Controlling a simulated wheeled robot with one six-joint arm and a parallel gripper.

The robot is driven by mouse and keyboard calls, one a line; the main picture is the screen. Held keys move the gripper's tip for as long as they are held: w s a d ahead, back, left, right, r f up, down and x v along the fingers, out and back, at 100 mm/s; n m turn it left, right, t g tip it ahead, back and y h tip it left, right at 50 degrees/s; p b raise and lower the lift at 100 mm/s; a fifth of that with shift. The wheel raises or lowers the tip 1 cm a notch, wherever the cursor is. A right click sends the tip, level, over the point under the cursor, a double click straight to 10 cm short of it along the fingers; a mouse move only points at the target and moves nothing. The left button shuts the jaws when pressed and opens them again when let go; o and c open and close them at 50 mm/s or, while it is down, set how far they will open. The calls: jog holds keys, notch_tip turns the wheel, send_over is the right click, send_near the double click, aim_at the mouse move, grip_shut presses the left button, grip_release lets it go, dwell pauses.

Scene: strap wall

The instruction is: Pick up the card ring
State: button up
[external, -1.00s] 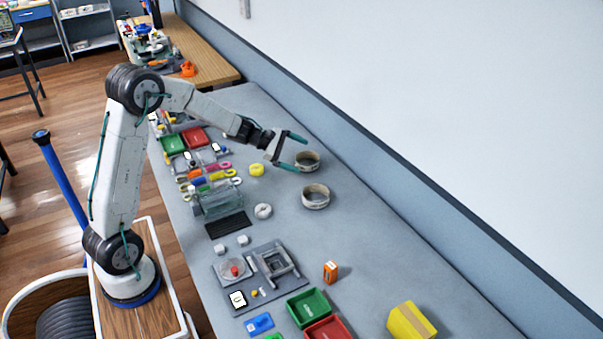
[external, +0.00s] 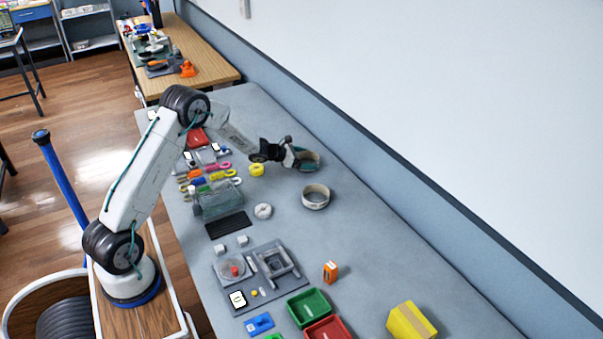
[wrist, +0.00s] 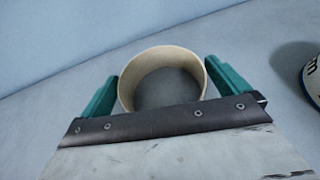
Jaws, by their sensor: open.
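The card ring (wrist: 160,57) is a short, wide, pale beige tube standing on the grey bench, open side up. In the external view the ring (external: 314,154) is near the wall, partly hidden by my gripper (external: 303,161). In the wrist view my gripper (wrist: 166,84) is open, with one green finger on each side of the ring. Small gaps seem to show between fingers and ring; contact is hard to tell. The ring's near lower part is hidden behind the dark gripper edge.
A second, similar ring (external: 316,197) with markings stands close by; its edge shows at right in the wrist view (wrist: 313,82). A white roll (external: 263,211), a yellow roll (external: 257,169) and a clear box (external: 217,203) lie to the left. The wall runs behind.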

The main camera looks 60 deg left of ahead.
jog(key=shift+w+f, duration=0.2)
jog(key=shift+w, duration=0.2)
jog(key=shift+d, duration=0.1)
jog(key=c, duration=0.7)
jog(key=shift+c, duration=0.2)
jog(key=shift+r, duration=0.2)
